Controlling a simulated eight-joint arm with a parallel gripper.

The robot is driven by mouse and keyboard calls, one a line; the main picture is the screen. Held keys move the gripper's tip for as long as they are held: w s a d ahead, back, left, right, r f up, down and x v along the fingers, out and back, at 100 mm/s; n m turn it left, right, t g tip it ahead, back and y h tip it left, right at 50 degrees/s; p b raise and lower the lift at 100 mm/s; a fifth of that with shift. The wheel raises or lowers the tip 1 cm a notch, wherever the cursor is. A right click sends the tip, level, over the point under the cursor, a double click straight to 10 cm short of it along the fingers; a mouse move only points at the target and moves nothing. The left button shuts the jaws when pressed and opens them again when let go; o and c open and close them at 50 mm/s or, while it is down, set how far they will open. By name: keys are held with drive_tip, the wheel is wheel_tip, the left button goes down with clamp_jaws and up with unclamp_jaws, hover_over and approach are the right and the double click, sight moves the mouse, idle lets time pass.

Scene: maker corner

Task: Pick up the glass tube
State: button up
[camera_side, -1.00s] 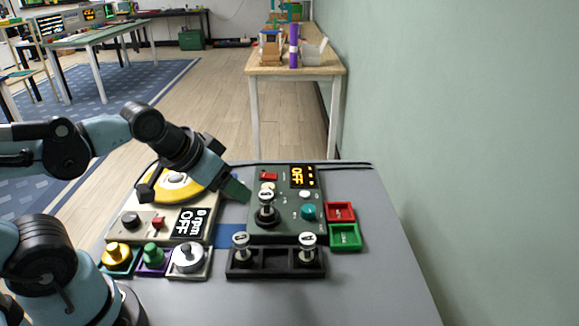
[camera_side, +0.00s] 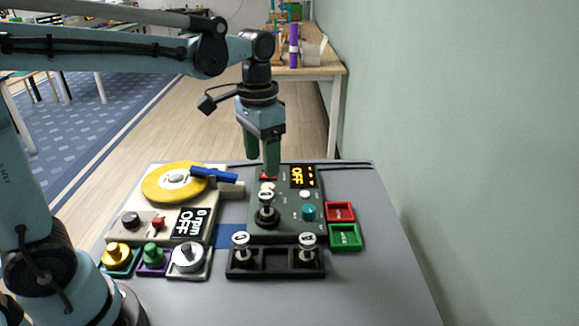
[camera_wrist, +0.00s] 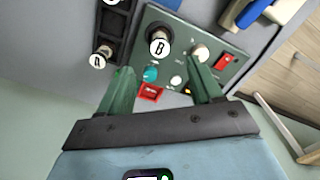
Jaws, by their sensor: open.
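Several upright pieces with round white lettered caps could be glass tubes; I cannot make out clear glass. One capped piece (camera_side: 265,201) stands in the green device (camera_side: 283,234); its cap reads B in the wrist view (camera_wrist: 160,41). Two more stand in the black rack (camera_side: 272,273), at its left end (camera_side: 241,243) and right end (camera_side: 307,242). One rack cap reads A in the wrist view (camera_wrist: 98,60). My gripper (camera_side: 262,168) points down over the back of the green device, open and empty. In the wrist view, its fingers (camera_wrist: 160,72) are apart, with the B cap beyond them.
A turntable (camera_side: 155,215) with a yellow disc and blue arm (camera_side: 213,174) stands left of the device. Several coloured trays with metal pieces sit in front of it. Red (camera_side: 340,211) and green (camera_side: 345,237) trays lie right. The table's right side is clear.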

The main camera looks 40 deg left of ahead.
sight(265, 194)
drive_tip(key=shift+w+f, duration=0.1)
drive_tip(key=shift+f, duration=5.9)
drive_tip(key=c, duration=1.1)
